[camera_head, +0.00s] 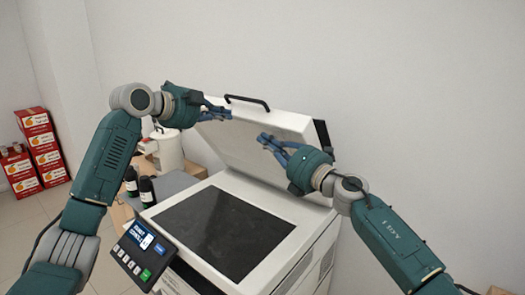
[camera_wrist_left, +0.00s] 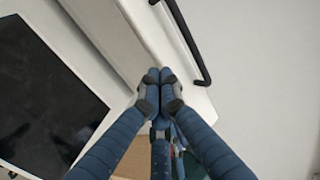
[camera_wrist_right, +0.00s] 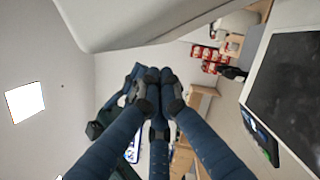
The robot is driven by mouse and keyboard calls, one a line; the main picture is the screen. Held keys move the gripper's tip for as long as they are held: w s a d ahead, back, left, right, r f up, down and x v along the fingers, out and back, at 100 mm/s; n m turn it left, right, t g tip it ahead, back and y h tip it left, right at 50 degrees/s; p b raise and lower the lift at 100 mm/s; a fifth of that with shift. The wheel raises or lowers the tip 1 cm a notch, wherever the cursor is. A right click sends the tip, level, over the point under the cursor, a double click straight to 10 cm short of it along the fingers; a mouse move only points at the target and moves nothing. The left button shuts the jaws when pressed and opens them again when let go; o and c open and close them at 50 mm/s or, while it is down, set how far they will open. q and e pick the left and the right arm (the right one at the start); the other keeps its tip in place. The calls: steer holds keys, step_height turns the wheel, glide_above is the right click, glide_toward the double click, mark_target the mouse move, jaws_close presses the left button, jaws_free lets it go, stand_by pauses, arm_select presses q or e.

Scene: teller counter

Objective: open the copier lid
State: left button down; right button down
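The white copier lid (camera_head: 262,138) stands raised and tilted back above the copier body, with the dark scanning glass (camera_head: 225,230) uncovered. A black handle bar (camera_head: 247,102) runs along the lid's top edge; it also shows in the left wrist view (camera_wrist_left: 184,40). My left gripper (camera_head: 228,114) is at the lid's upper left edge with its fingertips together; the handle is beside the fingers, not between them. My right gripper (camera_head: 264,140) is in front of the lid's inner face, its fingertips together with nothing seen between them. Whether either gripper touches the lid is unclear.
A control panel (camera_head: 144,254) sticks out at the copier's front left. Dark bottles (camera_head: 147,190) and a white container (camera_head: 168,150) stand left of the copier. Red and white boxes (camera_head: 40,145) are stacked by the left wall. A plain wall is behind the lid.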

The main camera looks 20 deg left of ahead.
arm_select(q)
steer(key=c, duration=1.7)
jaws_free()
steer(key=shift+o, duration=0.2)
